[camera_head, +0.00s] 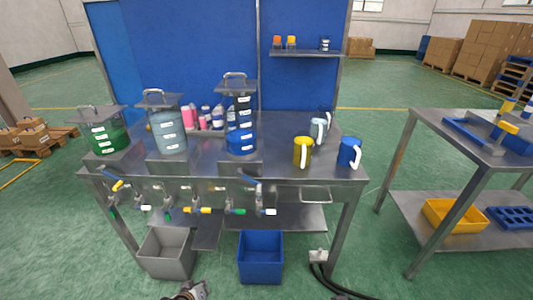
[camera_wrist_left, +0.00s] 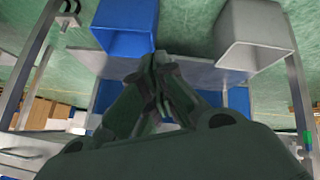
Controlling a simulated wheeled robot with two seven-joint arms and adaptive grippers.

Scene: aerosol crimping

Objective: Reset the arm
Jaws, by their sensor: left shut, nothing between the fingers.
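My left gripper (camera_head: 190,291) shows at the bottom edge of the head view, low in front of the metal workbench (camera_head: 280,165). In the left wrist view the same gripper (camera_wrist_left: 158,62) has its fingertips together, with nothing between them. It is apart from the bench and its bins. My right gripper is in neither view.
A grey bin (camera_head: 165,254) and a blue bin (camera_head: 261,257) stand below the bench. Valves with coloured handles (camera_head: 198,210) line its front edge. Tanks (camera_head: 166,132) and mugs (camera_head: 303,151) stand on top. A second table (camera_head: 480,150) is at the right. Open green floor lies between.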

